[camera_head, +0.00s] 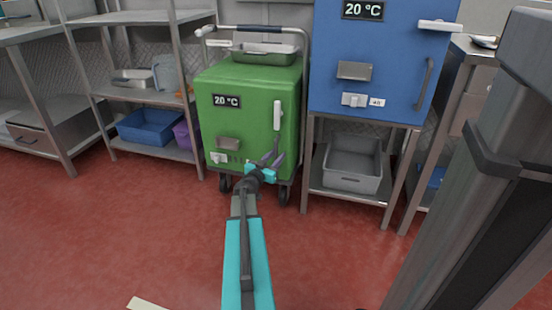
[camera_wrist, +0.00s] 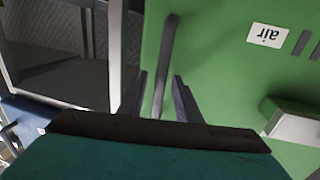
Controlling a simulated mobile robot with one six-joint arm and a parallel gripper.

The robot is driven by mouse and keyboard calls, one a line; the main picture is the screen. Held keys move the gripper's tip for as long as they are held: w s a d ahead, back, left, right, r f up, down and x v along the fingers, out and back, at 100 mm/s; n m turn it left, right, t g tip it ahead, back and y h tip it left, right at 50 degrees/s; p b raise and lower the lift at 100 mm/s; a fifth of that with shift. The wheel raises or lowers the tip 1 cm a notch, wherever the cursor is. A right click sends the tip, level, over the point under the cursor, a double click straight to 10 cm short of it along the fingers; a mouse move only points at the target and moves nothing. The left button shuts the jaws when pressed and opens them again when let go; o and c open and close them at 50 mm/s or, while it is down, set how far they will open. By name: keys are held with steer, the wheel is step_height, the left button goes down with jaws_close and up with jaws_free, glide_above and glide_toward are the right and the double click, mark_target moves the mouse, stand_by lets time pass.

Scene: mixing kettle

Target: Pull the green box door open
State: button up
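The green box (camera_head: 245,115) stands on a wheeled cart, and its front door looks closed. A white latch-like lever (camera_head: 277,115) is at the door's upper right. A thin grey bar handle (camera_wrist: 165,65) runs down the door in the wrist view, which shows the box upside down. My gripper (camera_head: 275,158) is at the door's lower right in the head view. In the wrist view my gripper (camera_wrist: 158,97) is open, with one finger on each side of the bar and gaps visible beside it. My gripper partly hides the handle in the head view.
A blue box (camera_head: 385,60) on a metal stand holding a grey bin (camera_head: 353,168) is close on the right. A metal shelf with a blue crate (camera_head: 150,126) stands on the left. The red floor (camera_head: 130,230) in front is mostly clear.

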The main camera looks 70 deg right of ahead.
steer(key=shift+c, duration=0.4)
jaws_close()
steer(key=shift+s+a, duration=0.1)
